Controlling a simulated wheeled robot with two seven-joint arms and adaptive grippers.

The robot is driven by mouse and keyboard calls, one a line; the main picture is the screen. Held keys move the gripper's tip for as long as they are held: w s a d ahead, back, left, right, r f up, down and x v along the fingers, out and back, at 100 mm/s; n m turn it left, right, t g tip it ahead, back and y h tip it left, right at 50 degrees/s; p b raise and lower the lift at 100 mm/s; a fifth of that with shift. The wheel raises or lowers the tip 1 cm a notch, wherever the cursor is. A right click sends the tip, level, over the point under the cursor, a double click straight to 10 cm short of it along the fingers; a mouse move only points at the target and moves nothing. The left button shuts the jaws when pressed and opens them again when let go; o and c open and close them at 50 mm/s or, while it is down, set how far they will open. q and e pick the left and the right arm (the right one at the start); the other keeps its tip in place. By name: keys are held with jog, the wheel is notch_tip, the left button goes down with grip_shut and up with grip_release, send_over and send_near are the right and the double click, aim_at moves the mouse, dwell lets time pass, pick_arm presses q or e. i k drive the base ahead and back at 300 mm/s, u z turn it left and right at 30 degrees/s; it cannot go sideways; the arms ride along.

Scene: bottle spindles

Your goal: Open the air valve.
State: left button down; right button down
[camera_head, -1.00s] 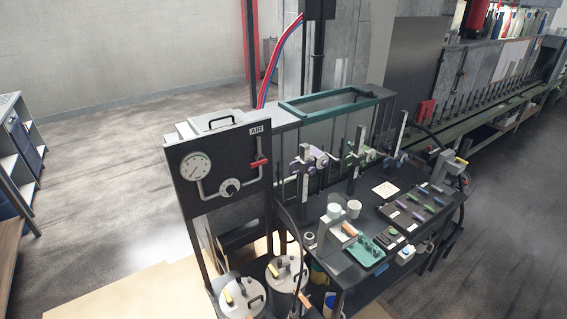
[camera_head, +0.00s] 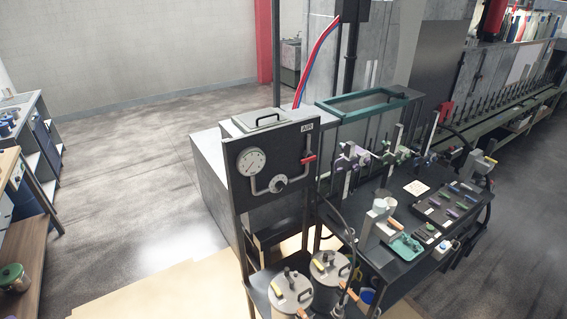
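The air valve is a red lever (camera_head: 308,160) on the right side of a dark upright panel (camera_head: 284,135), just below a white AIR label (camera_head: 307,127). The lever looks roughly level, across the upright pipe. A round white pressure gauge (camera_head: 251,161) sits at the panel's left, its reading too small to make out. A silver pipe with a round regulator knob (camera_head: 278,183) joins gauge and lever. Neither of my grippers is in view.
A dark work table (camera_head: 375,210) with spray stands, a teal tray (camera_head: 405,246) and small parts stands right of the panel. Lidded pots (camera_head: 290,290) sit on a shelf below it. Open floor (camera_head: 140,180) lies to the left, with a bench (camera_head: 35,235) at the far left.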

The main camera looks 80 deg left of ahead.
aim_at(311, 157)
jog(key=k, duration=0.45)
jog(key=u, duration=1.2)
